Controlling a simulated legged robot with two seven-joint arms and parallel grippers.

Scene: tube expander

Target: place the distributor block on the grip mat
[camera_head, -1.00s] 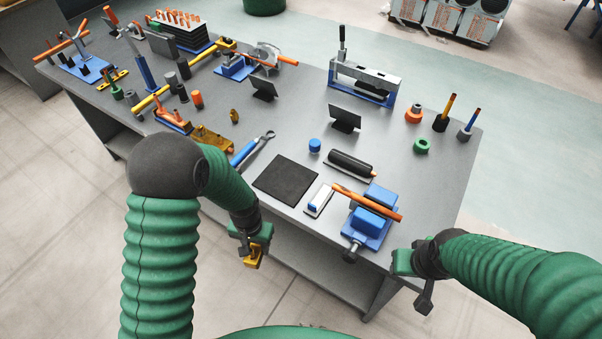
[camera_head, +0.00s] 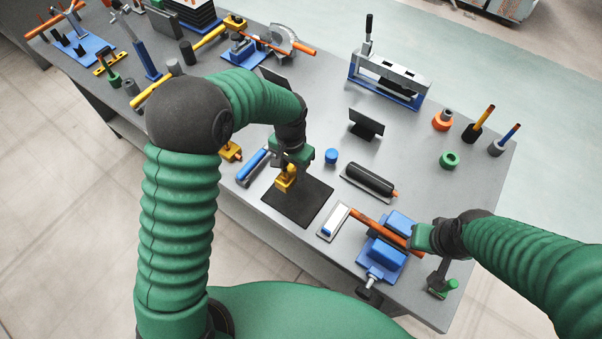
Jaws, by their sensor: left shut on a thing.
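The distributor block (camera_head: 285,180) is a small yellow-brass piece. My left gripper (camera_head: 290,167) is shut on it and holds it over the upper left part of the grip mat. The grip mat (camera_head: 302,207) is a flat dark square near the front edge of the bench. I cannot tell whether the block touches the mat. My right gripper (camera_head: 440,278) is at the right, beside the blue vise, and its jaw opening is not clear.
The blue vise (camera_head: 388,252) with a copper pipe (camera_head: 372,226) and a white-and-blue tool (camera_head: 334,221) lie right of the mat. A blue cap (camera_head: 331,156) and dark cylinder (camera_head: 369,180) are behind. A blue-handled wrench (camera_head: 252,167) lies left.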

